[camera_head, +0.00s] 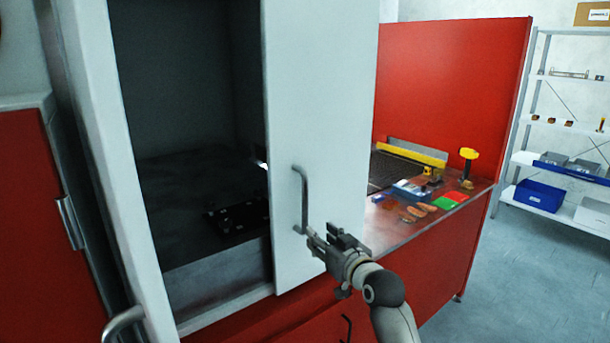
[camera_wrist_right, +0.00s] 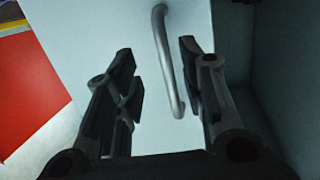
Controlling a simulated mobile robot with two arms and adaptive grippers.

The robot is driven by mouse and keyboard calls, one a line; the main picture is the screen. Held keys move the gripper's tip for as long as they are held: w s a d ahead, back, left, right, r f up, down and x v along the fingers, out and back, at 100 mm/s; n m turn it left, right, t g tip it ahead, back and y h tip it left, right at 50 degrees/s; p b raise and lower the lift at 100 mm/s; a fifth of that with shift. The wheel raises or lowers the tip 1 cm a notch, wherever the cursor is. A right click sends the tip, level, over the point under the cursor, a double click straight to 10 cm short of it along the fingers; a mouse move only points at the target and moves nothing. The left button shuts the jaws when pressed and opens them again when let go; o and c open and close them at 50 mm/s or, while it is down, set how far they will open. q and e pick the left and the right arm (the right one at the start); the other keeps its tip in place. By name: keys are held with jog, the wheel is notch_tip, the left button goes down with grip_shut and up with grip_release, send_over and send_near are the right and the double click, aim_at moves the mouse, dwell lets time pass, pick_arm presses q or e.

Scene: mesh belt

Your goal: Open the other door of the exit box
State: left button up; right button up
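The exit box is a tall cabinet with a dark interior (camera_head: 190,110). Its right white door (camera_head: 320,90) carries a vertical grey bar handle (camera_head: 303,200). A white door edge (camera_head: 105,150) stands at the left of the opening, with another grey handle (camera_head: 122,320) low beside it. My right gripper (camera_head: 318,242) is open at the lower end of the right door's handle. In the right wrist view, the handle (camera_wrist_right: 168,65) shows between and beyond the spread fingers, not gripped. I cannot tell whether a finger touches the door. My left gripper is not in view.
A dark part with holes (camera_head: 238,215) lies inside the box. A red-sided bench (camera_head: 450,265) with tools and small coloured items stands right of the door. A shelf rack (camera_head: 548,75) with blue bins is farther right. A red cabinet (camera_head: 35,240) is at left. Grey floor is clear at right.

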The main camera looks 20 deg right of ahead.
jog(key=t, duration=0.1)
send_near(307, 191)
jog(key=w+p, duration=0.1)
jog(key=w, duration=0.2)
jog(key=w+a+p, duration=0.1)
jog(key=w, duration=0.2)
jog(key=w+p, duration=0.2)
jog(key=w, duration=0.1)
jog(key=shift+w+a+f, duration=0.1)
jog(key=shift+w+a, duration=0.05)
jog(key=shift+a, duration=0.05)
jog(key=shift+w+a+f, duration=0.1)
jog(key=shift+w, duration=0.65)
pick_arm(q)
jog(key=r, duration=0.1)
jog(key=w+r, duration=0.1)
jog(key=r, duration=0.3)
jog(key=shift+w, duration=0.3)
pick_arm(e)
grip_shut()
